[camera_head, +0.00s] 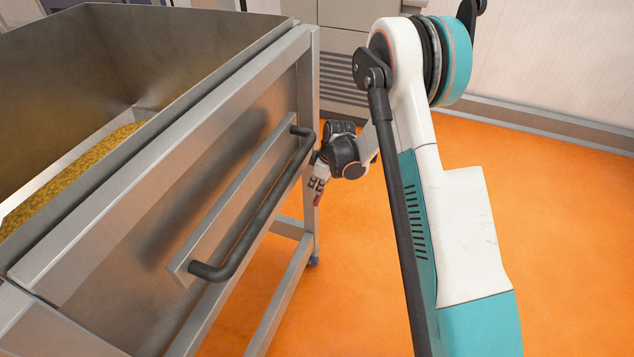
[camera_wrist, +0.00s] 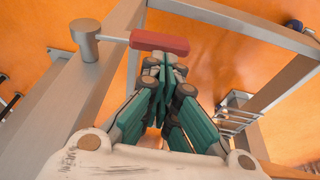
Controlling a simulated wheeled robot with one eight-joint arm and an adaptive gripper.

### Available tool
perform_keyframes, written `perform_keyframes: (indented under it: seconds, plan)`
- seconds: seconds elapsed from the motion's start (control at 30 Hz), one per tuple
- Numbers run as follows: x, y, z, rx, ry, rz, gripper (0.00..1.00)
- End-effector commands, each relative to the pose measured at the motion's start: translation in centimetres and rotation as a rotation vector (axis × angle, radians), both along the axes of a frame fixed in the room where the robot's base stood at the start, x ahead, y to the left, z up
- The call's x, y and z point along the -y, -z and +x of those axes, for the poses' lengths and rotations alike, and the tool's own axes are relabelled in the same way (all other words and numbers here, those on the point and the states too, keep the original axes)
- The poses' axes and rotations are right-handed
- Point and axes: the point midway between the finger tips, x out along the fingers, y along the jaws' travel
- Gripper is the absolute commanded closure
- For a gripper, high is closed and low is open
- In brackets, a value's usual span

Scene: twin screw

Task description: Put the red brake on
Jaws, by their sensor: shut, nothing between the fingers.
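The red brake (camera_wrist: 160,42) is a small red grip on a thin rod that comes from a round metal post (camera_wrist: 86,46) on the cart's frame. It lies across the picture just beyond my fingertips. In the head view a small red spot, seemingly the brake (camera_head: 317,200), shows by the cart's far leg. My gripper (camera_wrist: 163,68) is shut and empty, its tips close to the middle of the red grip. I cannot tell whether they touch it.
A steel cart (camera_head: 225,150) with a tub of yellow grains (camera_head: 80,165) fills the left. Its black push handle (camera_head: 262,215) juts out near my wrist. A blue caster (camera_head: 313,261) stands under the leg. The orange floor (camera_head: 560,200) at right is clear.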

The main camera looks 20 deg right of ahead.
Motion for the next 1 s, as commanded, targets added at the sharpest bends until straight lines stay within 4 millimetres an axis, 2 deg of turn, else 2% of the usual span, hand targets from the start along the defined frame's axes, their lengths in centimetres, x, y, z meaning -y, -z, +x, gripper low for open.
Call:
perform_keyframes:
  seconds: [0.13, 1.0]
  plan:
    - [0.0, 0.9, 0.1, 0.0, 0.0, 0.0, 1.0]
    - [-0.1, 1.7, 0.9, 0.061, -0.002, -0.044, 1.0]
